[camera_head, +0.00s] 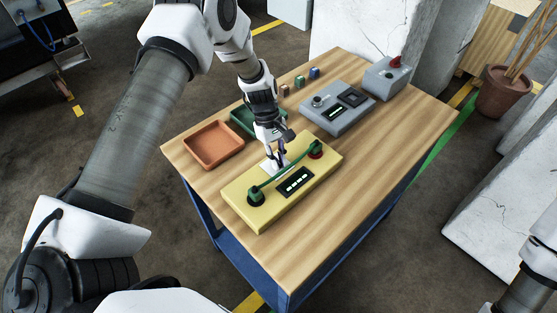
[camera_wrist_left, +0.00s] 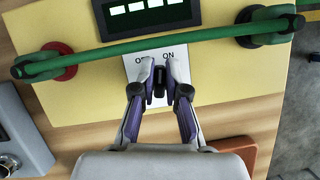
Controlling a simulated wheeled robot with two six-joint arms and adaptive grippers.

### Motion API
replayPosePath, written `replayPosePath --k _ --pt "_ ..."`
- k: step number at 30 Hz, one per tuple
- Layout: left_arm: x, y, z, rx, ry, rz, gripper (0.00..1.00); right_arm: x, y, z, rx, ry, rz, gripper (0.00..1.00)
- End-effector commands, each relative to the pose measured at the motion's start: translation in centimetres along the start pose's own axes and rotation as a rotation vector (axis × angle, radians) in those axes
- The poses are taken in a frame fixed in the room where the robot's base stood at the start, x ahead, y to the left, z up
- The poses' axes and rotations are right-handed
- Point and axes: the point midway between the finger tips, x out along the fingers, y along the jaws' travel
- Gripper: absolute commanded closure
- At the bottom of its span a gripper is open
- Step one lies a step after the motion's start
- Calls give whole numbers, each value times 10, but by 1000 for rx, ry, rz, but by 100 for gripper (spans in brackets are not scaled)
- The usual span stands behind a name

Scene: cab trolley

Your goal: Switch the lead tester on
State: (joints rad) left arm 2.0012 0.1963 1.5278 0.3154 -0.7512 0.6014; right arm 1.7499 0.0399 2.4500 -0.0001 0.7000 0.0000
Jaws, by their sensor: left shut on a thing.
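The lead tester is a yellow box (camera_head: 318,174) on the table; its top also shows in the left wrist view (camera_wrist_left: 235,80). A green lead (camera_wrist_left: 110,52) spans its top between two plugs, one at a red socket and one at a black socket. Its dark display (camera_head: 295,182) shows several lit bars. A white switch plate (camera_wrist_left: 140,68) carries an OFF label, partly hidden, and an ON label. My left gripper (camera_wrist_left: 160,82) is over this plate, shut on the small dark switch lever (camera_wrist_left: 159,90). The lever's tilt is hard to tell. My right gripper is out of view.
An orange tray (camera_head: 213,146) and a green tray (camera_head: 243,120) lie behind the tester. A grey box with a display (camera_head: 338,108) and a grey box with a red knob (camera_head: 385,78) stand farther back. The table's front right (camera_head: 365,185) is clear.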

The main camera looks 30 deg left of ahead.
Motion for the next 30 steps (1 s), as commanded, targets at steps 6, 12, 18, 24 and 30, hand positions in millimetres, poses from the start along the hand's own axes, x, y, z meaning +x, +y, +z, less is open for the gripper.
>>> replayPosePath --k 6,12,18,24,30 --pt "5 -3 0 154 -5 -72 100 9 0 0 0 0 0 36" --pt "4 -4 0 250 -6 -110 100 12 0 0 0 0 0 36" --pt "4 -5 0 298 -6 -130 100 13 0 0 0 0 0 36" --pt "3 -5 0 310 -6 -135 100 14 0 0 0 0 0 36" --pt "3 -5 0 310 -6 -134 100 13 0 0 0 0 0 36"
